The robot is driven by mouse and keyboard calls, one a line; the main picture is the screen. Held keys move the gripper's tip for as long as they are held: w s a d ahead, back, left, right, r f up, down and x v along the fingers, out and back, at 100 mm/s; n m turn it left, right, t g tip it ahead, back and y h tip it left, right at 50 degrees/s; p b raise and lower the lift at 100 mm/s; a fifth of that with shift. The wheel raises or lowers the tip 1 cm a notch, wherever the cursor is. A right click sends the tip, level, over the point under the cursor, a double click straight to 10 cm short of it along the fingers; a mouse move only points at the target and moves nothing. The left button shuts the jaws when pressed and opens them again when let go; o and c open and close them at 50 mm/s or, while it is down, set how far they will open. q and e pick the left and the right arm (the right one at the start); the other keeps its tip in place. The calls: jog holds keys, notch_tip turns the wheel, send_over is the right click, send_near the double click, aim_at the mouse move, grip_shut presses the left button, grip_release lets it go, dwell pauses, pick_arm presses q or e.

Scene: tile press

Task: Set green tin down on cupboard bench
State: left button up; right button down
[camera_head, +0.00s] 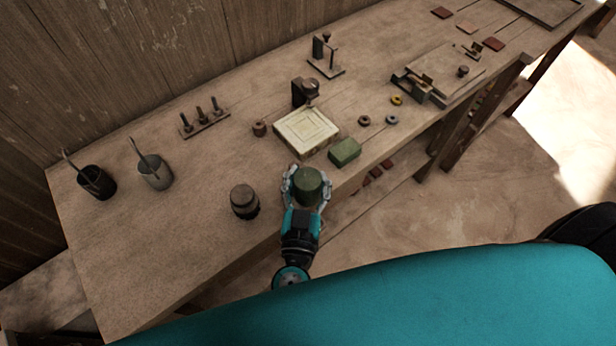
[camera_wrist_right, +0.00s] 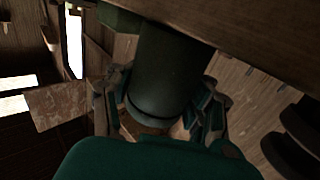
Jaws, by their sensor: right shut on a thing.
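My right gripper (camera_head: 308,186) is shut around a dark green round tin (camera_head: 307,180) at the front edge of the long wooden bench (camera_head: 160,225). The tin is upright in the head view, its flat top showing. In the right wrist view the tin (camera_wrist_right: 168,70) fills the middle, between the fingers of the right gripper (camera_wrist_right: 165,108). I cannot tell whether its base touches the bench. Nothing in view is clearly a separate cupboard bench. My left gripper is not in view.
A dark lidded jar (camera_head: 244,200) stands left of the tin. A green block (camera_head: 344,152) and a pale square tile mould (camera_head: 305,131) are just behind it. Two tool pots (camera_head: 97,182) stand far left. The bench's front left is clear.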

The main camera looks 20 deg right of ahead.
jog(key=shift+c, duration=2.3)
grip_release()
jog(key=shift+f, duration=0.1)
